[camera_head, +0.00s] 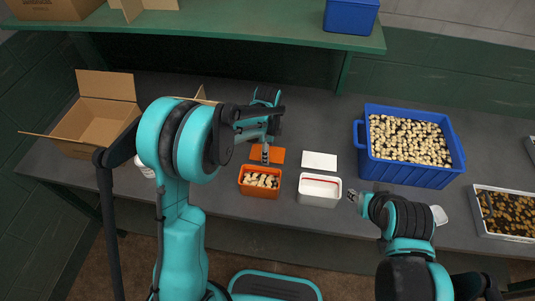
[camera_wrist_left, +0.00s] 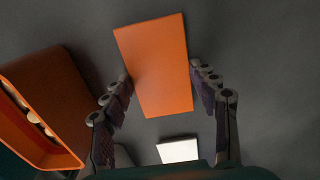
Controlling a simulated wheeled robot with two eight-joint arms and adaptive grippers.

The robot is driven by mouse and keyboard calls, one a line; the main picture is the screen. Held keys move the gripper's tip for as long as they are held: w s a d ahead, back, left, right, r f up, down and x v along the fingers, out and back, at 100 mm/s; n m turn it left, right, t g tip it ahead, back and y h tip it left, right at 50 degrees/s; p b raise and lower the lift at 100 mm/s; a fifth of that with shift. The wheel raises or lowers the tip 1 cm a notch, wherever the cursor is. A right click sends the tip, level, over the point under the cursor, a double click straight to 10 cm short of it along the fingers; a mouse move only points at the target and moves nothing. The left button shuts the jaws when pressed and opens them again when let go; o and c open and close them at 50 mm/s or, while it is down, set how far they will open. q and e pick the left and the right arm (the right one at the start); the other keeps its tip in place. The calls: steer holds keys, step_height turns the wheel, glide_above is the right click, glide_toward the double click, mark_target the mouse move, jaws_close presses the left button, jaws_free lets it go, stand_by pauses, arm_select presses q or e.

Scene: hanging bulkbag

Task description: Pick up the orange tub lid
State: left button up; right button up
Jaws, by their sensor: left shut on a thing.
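The orange tub lid (camera_head: 279,156) is a flat rectangle just behind the orange tub (camera_head: 261,181), which holds pale and dark pieces. My left gripper (camera_head: 265,156) reaches down over the lid and hides part of it. In the left wrist view the lid (camera_wrist_left: 154,50) sits between the two fingers of my left gripper (camera_wrist_left: 159,76), which is shut on its long edges. I cannot tell whether the lid is clear of the table. My right gripper (camera_head: 353,196) is beside the white tub, away from the lid; its fingers are too small to read.
A white tub (camera_head: 319,200) with a red line inside stands right of the orange tub, and a white lid (camera_head: 319,160) lies behind it. A blue crate (camera_head: 368,171) full of pale pieces is farther right. An open cardboard box (camera_head: 107,112) stands left. A green shelf (camera_head: 230,37) overhangs the back.

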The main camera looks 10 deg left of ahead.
arm_select(q)
steer(key=shift+r+p, duration=0.3)
steer(key=shift+r, duration=0.35)
step_height(320, 180, up, 3)
steer(key=shift+f+p, duration=0.1)
steer(key=shift+p, duration=0.45)
steer(key=d+r+p, duration=0.3)
steer(key=d+r, duration=0.4)
steer(key=d, duration=0.4)
step_height(320, 180, up, 4)
steer(key=p, duration=0.8)
glide_above(260, 172)
steer(key=s+d, duration=0.1)
steer(key=s, duration=0.2)
steer(key=shift+s+a+f+b, duration=0.1)
steer(key=shift+f+b, duration=1.15)
steer(key=shift+f, duration=0.4)
steer(key=shift+s+a+f+b, duration=0.1)
steer(key=shift+f+b, duration=1.1)
steer(key=shift+f, duration=0.45)
steer(key=shift+f+b, duration=0.55)
steer(key=shift+b, duration=0.3)
